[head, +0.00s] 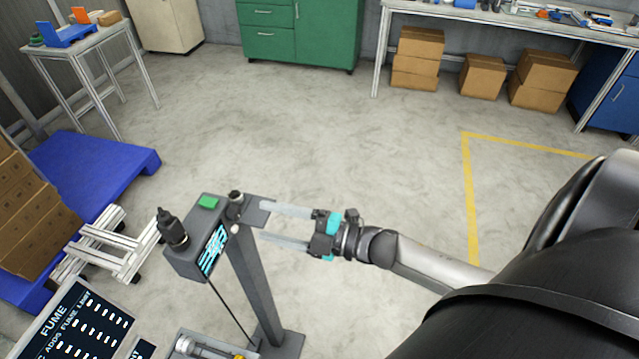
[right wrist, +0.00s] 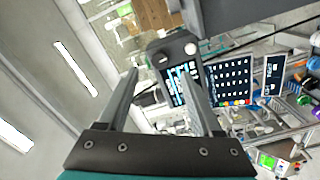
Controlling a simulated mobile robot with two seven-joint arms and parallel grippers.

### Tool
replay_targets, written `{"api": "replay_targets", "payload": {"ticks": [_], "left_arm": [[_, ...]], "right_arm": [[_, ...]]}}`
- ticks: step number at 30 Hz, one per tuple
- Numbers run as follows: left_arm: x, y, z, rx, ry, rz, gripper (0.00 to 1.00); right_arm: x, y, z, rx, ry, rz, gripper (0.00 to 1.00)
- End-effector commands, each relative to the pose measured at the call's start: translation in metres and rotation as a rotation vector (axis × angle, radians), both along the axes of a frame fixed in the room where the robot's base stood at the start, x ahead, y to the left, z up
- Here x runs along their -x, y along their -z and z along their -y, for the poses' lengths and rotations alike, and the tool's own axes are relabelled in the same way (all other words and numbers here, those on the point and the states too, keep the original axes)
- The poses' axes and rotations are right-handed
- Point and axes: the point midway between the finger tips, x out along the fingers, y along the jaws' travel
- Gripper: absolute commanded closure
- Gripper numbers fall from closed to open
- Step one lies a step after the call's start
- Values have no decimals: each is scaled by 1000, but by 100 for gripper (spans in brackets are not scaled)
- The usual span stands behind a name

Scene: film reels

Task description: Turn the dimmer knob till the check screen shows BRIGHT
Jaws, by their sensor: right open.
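A grey control box (head: 192,252) stands on a grey post in the head view. Its front carries a small check screen (head: 214,250) with cyan lettering too small to read; the screen also shows in the right wrist view (right wrist: 181,86). A small dark knob (head: 237,196) sits at the box's right top corner, and a taller black knob-like part (head: 171,228) rises at its left. I cannot tell which is the dimmer. My right gripper (head: 261,221) is open and empty, its fingers pointing left at the box's right side. My left gripper is out of view.
A green button (head: 208,202) is on the box top. A dark FUME board (head: 75,325) stands at the lower left. A blue pallet (head: 95,165) and white frame (head: 105,245) lie left of the post. The floor (head: 330,120) behind is clear.

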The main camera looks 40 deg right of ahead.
Motion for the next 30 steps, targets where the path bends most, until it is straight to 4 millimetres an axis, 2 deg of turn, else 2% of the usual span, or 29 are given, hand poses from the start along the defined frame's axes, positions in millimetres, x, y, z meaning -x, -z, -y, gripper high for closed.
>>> {"api": "replay_targets", "payload": {"ticks": [6, 15, 21, 30], "left_arm": [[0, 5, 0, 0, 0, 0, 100], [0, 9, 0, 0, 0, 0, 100], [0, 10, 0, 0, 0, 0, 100], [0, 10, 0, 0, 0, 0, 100]], "right_arm": [[32, 2, 24, 1, 0, -4, 33], [63, 1, 49, 1, 0, -2, 33], [71, 0, 55, -1, 0, 1, 33], [71, 0, 56, -1, 0, 1, 33]]}}
